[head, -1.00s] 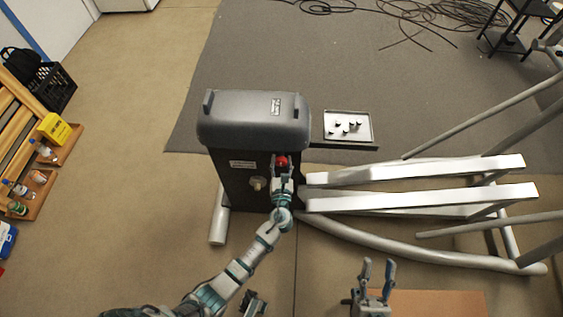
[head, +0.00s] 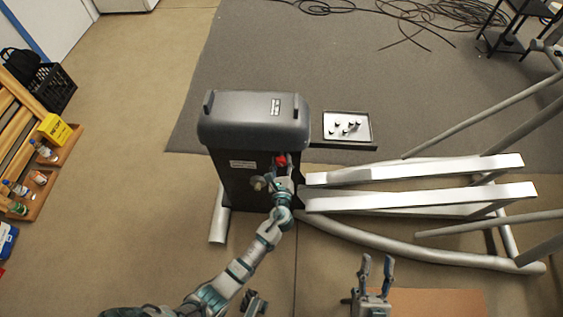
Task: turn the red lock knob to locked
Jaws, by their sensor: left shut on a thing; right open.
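The red lock knob (head: 281,160) is on the front face of the dark elliptical housing (head: 233,177), just under its grey top cover (head: 254,120). My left gripper (head: 282,168) is at the knob from below and is shut on it; its fingers hide part of the knob. The knob's lock marking cannot be made out. My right gripper (head: 376,270) is open and empty at the lower right, fingers up, away from the housing.
A pale round knob (head: 258,183) is on the housing just left of my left gripper. White pedal rails (head: 420,197) extend right. A tray (head: 347,127) of small dark parts lies behind them. Wooden trays with bottles (head: 34,190) are at far left. Floor between is clear.

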